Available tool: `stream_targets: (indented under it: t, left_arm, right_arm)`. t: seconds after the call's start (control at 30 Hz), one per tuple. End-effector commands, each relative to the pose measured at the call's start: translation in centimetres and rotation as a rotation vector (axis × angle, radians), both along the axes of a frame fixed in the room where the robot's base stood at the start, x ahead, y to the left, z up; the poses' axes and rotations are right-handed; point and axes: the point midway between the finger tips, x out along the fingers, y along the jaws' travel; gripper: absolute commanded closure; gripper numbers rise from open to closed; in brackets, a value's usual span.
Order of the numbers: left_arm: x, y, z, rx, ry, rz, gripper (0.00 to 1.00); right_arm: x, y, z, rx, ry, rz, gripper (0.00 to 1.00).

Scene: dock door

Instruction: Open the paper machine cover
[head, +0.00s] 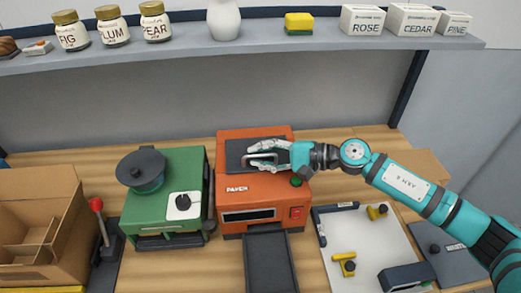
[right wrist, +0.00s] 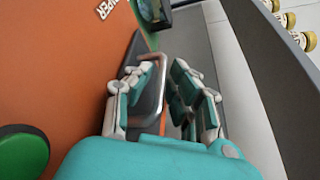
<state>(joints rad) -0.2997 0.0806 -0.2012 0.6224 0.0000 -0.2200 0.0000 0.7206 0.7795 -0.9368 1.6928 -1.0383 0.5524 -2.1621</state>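The orange paper machine (head: 262,190) stands on the wooden bench, a little right of the middle in the head view. Its cover is a dark grey panel (head: 234,150) lying flat on top, with a metal loop handle (right wrist: 160,92). My right gripper (head: 262,153) reaches in from the right, over the cover at the handle. In the right wrist view its two fingers (right wrist: 163,90) stand apart with the handle between them; I cannot tell whether either touches it. The fingers partly hide the handle. My left gripper is not in view.
A green machine (head: 180,210) stands close on the left, beside a red-knobbed lever (head: 97,205) and a cardboard box (head: 70,240). A white board (head: 370,235) with yellow pieces lies to the right. A shelf (head: 270,38) with jars and boxes runs above.

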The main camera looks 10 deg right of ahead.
Motion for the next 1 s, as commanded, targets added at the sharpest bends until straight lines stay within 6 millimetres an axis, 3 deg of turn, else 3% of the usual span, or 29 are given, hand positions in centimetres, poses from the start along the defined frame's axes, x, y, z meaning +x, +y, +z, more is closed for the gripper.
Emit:
stream_targets:
  t: [0.27, 0.4, 0.43, 1.0]
  left_arm:
    - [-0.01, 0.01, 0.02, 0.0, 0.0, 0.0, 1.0]
    - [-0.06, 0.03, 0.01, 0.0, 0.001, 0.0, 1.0]
    - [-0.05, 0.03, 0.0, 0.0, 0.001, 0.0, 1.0]
    - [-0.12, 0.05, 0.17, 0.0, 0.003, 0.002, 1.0]
  right_arm:
    - [0.05, 0.15, -0.04, 0.0, 0.0, 0.0, 0.81]
    - [0.04, 0.13, -0.04, 0.0, 0.0, 0.0, 0.99]
    - [0.04, 0.13, -0.04, 0.0, 0.0, 0.0, 1.0]
    - [0.15, 0.1, 0.3, 0.001, 0.018, 0.0, 1.0]
